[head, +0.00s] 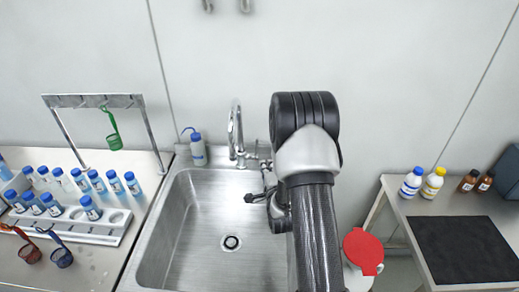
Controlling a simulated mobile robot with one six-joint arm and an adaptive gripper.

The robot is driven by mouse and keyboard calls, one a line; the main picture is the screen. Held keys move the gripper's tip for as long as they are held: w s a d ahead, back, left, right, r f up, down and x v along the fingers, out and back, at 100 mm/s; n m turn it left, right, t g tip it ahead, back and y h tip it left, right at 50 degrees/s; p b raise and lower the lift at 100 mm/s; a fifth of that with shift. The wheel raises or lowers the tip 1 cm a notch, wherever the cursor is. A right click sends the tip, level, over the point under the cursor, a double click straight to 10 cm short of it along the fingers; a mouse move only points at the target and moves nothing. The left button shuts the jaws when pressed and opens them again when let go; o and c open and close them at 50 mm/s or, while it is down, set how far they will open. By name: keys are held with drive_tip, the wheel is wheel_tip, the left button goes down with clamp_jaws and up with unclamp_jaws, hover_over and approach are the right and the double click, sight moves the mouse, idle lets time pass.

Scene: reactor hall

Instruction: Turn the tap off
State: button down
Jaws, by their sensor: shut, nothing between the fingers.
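The tap (236,135) is a chrome swan-neck spout at the back rim of the steel sink (190,250). Its fittings and lever area sit just right of the spout's base and are partly hidden by my arm. I see no clear water stream, and the lever's position is too small to tell. My gripper (252,198) is dark, shut and empty. It shows at the left of my arm, over the sink's right side, in front of and below the tap in the picture. Most of the gripper is hidden behind my arm.
A blue-capped wash bottle (198,150) stands left of the tap. A rack of blue-capped vials (80,225) and a metal stand (95,101) with a green holder are on the left counter. The right table (400,212) holds several bottles. A red-lidded bin (363,250) stands between.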

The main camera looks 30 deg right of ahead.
drive_tip(key=r+b+x, duration=0.1)
drive_tip(key=x, duration=0.9)
drive_tip(key=shift+w, duration=0.4)
drive_tip(key=shift+d, duration=0.1)
drive_tip(key=shift+w+d+r+b, duration=0.3)
drive_tip(key=shift+w+b, duration=0.15)
drive_tip(key=shift+b, duration=0.3)
drive_tip(key=shift+w+d+r+b, duration=0.25)
drive_tip(key=shift+w+b, duration=0.2)
drive_tip(key=shift+b, duration=0.25)
